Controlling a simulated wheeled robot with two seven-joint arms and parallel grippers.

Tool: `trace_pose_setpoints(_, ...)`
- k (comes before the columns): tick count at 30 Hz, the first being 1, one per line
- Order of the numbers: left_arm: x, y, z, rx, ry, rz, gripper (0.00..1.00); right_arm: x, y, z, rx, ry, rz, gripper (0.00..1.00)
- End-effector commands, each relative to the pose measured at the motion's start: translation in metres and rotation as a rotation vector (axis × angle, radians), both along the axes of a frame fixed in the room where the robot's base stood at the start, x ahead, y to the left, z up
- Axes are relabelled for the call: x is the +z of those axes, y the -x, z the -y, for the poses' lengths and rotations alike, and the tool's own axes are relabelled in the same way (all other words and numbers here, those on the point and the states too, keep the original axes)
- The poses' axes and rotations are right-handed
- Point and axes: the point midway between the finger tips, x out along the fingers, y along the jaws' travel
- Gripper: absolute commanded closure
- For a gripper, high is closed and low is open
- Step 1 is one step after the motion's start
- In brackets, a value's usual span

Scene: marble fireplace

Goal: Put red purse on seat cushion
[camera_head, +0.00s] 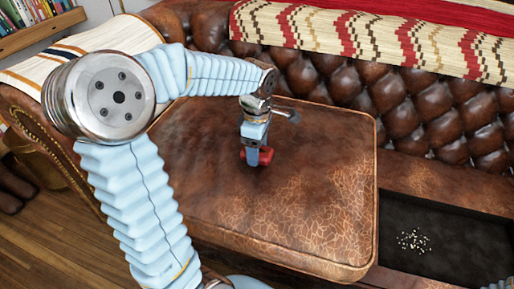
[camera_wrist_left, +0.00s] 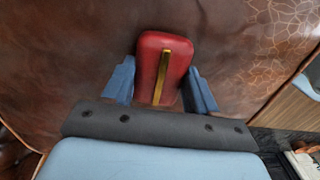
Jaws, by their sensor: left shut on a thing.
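The red purse (camera_wrist_left: 149,60) is a small rounded red block with a gold strip down its middle. In the wrist view it sits between the two blue fingers of my left gripper (camera_wrist_left: 160,88), which is shut on it. In the head view my left gripper (camera_head: 257,158) points down over the brown leather seat cushion (camera_head: 320,190), with a bit of the purse (camera_head: 267,155) showing beside the fingers. The purse is at or just above the cushion's surface; I cannot tell whether it touches. My right gripper is not in view.
The tufted sofa back (camera_head: 340,85) rises behind the cushion, with a striped red and cream blanket (camera_head: 370,40) over it. A dark open recess (camera_head: 450,240) with small pale bits lies right of the cushion. A bookshelf (camera_head: 40,35) stands at the far left.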

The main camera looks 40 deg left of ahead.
Motion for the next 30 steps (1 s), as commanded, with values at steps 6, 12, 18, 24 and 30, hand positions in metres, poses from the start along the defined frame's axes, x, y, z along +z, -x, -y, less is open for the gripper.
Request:
trace_pose_setpoints(6,-0.002,0.0,0.0,0.0,0.0,-0.001,0.18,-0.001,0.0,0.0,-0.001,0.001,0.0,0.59)
trace_pose_setpoints(12,-0.002,0.0,0.0,0.0,0.0,-0.001,0.17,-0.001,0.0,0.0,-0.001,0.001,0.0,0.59)
trace_pose_setpoints(18,0.009,0.0,0.0,0.0,-0.001,0.002,0.17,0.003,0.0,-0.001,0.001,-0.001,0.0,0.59)
trace_pose_setpoints(24,0.052,-0.001,0.0,-0.002,-0.002,0.005,0.17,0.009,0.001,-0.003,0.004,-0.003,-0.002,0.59)
trace_pose_setpoints(30,0.095,0.0,0.0,0.0,0.0,0.002,0.17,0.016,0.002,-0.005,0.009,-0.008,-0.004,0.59)
